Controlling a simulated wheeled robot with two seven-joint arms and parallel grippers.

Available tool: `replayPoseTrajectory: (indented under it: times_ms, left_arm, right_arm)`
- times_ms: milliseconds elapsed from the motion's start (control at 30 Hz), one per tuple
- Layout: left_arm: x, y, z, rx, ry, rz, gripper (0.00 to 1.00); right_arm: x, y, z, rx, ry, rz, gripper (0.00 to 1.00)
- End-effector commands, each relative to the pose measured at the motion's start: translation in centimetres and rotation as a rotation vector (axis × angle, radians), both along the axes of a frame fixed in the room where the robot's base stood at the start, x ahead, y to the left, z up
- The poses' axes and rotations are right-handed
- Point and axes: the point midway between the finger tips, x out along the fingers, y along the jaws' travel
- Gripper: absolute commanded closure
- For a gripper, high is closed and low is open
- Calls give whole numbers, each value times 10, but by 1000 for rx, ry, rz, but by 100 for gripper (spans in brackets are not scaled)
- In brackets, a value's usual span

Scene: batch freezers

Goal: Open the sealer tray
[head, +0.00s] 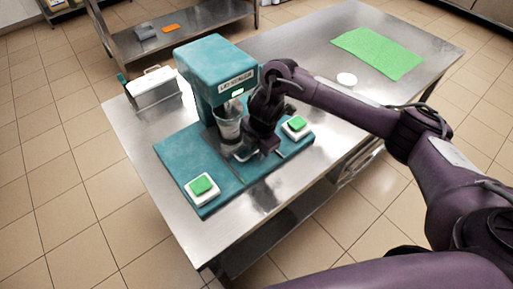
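The teal lid sealer (213,64) stands on the steel table. Its base has a green button at the front left (202,186) and another green button at the right (297,124). A clear cup (229,122) sits under the sealer's head, in the area of the tray. My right gripper (252,152) points down at the front of the sealer, just right of the cup, by a metal tray piece (243,154). The wrist hides part of the tray, and I cannot tell if the fingers touch it or are closed. My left gripper is not in view.
The steel table (305,55) has free room behind the sealer. A metal box (153,88) stands left of the sealer. A second steel table (185,32) is behind.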

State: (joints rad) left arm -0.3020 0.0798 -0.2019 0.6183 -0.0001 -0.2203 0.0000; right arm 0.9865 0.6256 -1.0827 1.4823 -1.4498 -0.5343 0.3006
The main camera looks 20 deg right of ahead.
Motion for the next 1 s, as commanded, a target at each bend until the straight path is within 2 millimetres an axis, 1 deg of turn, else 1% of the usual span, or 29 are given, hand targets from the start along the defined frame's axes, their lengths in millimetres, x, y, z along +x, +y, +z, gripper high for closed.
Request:
replayPoseTrajectory:
  times_ms: [100, 333, 667, 767, 867, 1000]
  left_arm:
    - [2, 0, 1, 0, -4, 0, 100]
    - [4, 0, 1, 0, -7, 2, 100]
    - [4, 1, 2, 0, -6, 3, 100]
    - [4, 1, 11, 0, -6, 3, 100]
    - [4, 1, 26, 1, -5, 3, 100]
    - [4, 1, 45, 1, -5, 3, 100]
  right_arm:
    - [0, 0, 0, 0, 0, 0, 70]
    - [0, 0, 0, 1, -1, 0, 100]
    - [-1, 0, 1, 1, 0, 0, 100]
    - [-11, -5, 3, -1, 2, 0, 100]
    - [-34, -13, 5, -2, 7, 0, 100]
    - [-72, -27, 4, -4, 8, 0, 100]
